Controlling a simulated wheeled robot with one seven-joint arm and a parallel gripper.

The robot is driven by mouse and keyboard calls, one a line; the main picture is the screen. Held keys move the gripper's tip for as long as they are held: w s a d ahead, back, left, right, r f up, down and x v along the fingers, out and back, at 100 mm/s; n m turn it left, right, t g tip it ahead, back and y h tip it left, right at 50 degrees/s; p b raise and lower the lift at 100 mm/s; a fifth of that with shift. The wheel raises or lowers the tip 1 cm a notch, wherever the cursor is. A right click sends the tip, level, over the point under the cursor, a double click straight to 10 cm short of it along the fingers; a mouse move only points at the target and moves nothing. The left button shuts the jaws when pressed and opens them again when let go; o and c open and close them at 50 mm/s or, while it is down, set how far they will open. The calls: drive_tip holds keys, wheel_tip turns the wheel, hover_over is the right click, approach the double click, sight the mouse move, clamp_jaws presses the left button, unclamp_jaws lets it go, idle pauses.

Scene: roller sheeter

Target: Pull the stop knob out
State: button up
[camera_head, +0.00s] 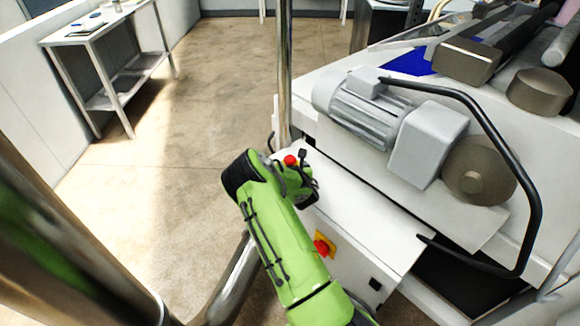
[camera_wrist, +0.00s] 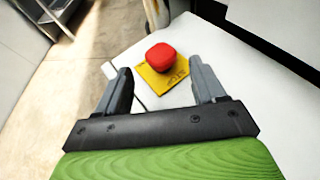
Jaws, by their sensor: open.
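The stop knob (camera_wrist: 165,57) is a round red button on a yellow plate (camera_wrist: 168,78) marked STOP, on a white panel in the wrist view. In the head view the red knob (camera_head: 290,160) shows just beyond my wrist, and its plate is hidden. My gripper (camera_wrist: 161,76) is open and empty. In the wrist view its two fingertips stand on either side of the plate's near part, with the knob ahead of them. I cannot tell how far the knob is from the fingers. My gripper (camera_head: 304,178) is partly hidden by my wrist in the head view.
A red switch on a yellow plate (camera_head: 322,247) sits on the white cabinet's front. The sheeter's motor (camera_head: 362,112) and a black bar (camera_head: 520,170) lie to the right. A steel post (camera_head: 285,75) stands behind the knob. Open floor (camera_head: 170,200) lies left.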

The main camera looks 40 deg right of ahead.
sight(290, 158)
drive_tip(key=b+x, duration=0.1)
drive_tip(key=x, duration=0.4)
drive_tip(key=shift+w, duration=0.1)
drive_tip(key=shift+r, duration=0.1)
